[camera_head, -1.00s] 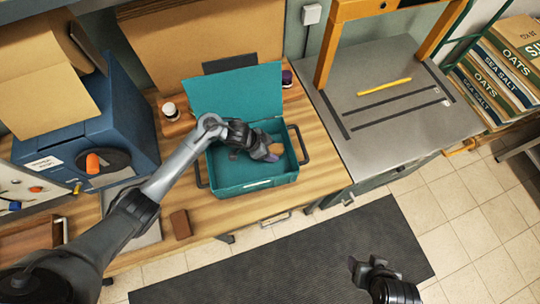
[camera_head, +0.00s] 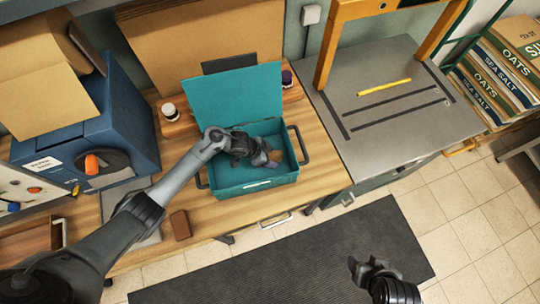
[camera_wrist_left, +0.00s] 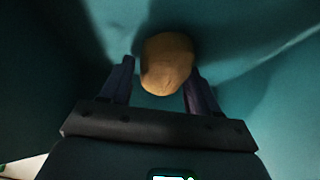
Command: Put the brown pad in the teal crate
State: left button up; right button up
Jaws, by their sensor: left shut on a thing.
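The teal crate (camera_head: 255,188) stands on the wooden bench with its lid raised at the back. My left gripper (camera_head: 268,158) reaches down inside it, fingers shut on a tan, rounded thing (camera_head: 274,156). In the left wrist view this tan thing (camera_wrist_left: 167,64) sits between the two fingertips (camera_wrist_left: 160,80), with teal walls around it. I cannot tell whether it touches the crate floor. A brown, flat-sided block, like a pad (camera_head: 181,225), lies on the bench near the front edge, left of the crate and outside it. My right gripper (camera_head: 365,264) hangs empty over the dark mat, fingers apart.
A blue machine (camera_head: 105,135) stands left of the crate. Small jars (camera_head: 169,111) sit on a wooden rack behind it. A grey table (camera_head: 400,110) with a yellow stick (camera_head: 384,87) is at the right. The crate's dark side handle (camera_head: 301,146) sticks out. The dark mat (camera_head: 300,255) covers the floor in front.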

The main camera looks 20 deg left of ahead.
pick_arm(q)
jog(key=shift+f, duration=0.2)
jog(key=o, duration=1)
jog(key=shift+r, duration=0.1)
jog(key=shift+o, duration=0.2)
jog(key=shift+r, duration=0.1)
jog(key=shift+r, duration=0.2)
jog(key=p+v, duration=0.1)
jog(key=v, duration=1)
jog(key=shift+a+r, duration=0.2)
jog(key=shift+r, duration=0.15)
jog(key=shift+s, duration=0.15)
